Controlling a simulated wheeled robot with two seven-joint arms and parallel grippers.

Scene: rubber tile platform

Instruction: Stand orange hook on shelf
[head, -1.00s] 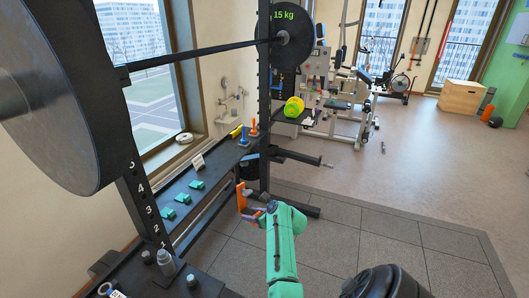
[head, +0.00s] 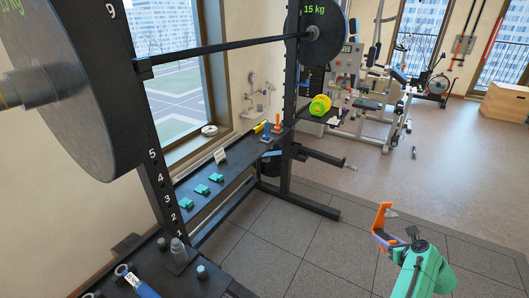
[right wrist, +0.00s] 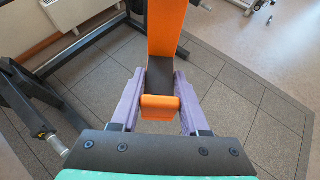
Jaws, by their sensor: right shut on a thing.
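The orange hook (head: 381,216) is held upright in my right gripper (head: 388,241), above the tiled floor and well to the right of the shelf. In the right wrist view, the purple fingers (right wrist: 158,104) are shut on its lower part, where a dark pad and a short orange lip show. The long black shelf (head: 232,177) runs beneath the window, inside the rack. At its far end stand small upright pieces, one blue (head: 266,132) and one orange (head: 277,123). My left gripper is out of view.
Teal clips (head: 201,190) and a white card (head: 220,155) are on the shelf. The black rack upright (head: 160,190) and barbell (head: 230,47) stand between me and parts of it. The tiled floor (head: 320,245) is clear.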

